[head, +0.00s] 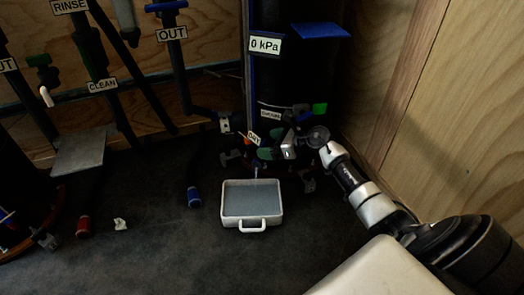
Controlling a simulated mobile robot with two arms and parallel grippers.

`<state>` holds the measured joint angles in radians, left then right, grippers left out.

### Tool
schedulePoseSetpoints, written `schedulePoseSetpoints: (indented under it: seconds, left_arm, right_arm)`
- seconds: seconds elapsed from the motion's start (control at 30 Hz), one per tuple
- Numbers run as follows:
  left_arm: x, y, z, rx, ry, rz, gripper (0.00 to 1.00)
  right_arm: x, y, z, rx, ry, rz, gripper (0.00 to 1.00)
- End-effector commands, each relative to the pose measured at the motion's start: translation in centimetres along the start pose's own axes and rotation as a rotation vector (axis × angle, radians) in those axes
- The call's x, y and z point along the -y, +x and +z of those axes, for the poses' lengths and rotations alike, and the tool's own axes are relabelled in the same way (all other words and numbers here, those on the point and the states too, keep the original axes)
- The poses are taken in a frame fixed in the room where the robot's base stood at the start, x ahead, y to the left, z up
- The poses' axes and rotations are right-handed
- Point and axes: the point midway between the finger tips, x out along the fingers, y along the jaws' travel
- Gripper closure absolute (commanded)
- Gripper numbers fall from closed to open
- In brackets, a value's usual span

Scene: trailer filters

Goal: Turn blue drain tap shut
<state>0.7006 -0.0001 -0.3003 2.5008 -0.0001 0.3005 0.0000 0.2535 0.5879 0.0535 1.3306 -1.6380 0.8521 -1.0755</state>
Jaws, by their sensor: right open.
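A dark filter housing (290,75) stands at the back, labelled 0 kPa. A small blue piece (256,164), perhaps the drain tap, shows low at its base, just above the white tray's far edge. It is too small and dark to tell how its handle is turned. My right arm reaches in from the lower right, and its gripper (286,150) is open close to the housing's base, to the right of and above the blue piece. Whether it touches anything there cannot be told. My left gripper is not in view.
A white tray (251,227) with a grey inside sits on the dark floor below the housing. A blue-ended hose (194,197) and a red-ended one (83,227) lie to its left. Labelled pipes stand along the back wall. A wooden wall (460,110) bounds the right.

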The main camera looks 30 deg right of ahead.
Motion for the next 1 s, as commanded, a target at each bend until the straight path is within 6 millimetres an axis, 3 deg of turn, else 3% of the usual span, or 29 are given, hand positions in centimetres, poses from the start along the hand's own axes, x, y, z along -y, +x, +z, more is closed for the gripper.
schedulePoseSetpoints:
  seconds: [0.03,0.2,0.57,0.87,1.0]
  left_arm:
    - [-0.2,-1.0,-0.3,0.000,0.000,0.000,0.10]
    - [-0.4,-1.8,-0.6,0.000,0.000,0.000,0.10]
    - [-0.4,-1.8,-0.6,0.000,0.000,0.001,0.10]
    - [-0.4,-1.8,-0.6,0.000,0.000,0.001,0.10]
    - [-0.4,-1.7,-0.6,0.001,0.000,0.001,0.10]
  right_arm:
    - [0.0,1.1,-0.4,0.003,0.002,0.001,0.10]
    - [0.0,2.6,-0.2,0.002,0.001,0.001,0.10]
    - [0.0,3.0,0.0,0.000,0.002,0.001,0.10]
    - [0.0,3.0,0.0,0.000,0.002,0.000,0.56]
    - [0.0,3.0,0.1,0.000,0.003,-0.002,0.59]
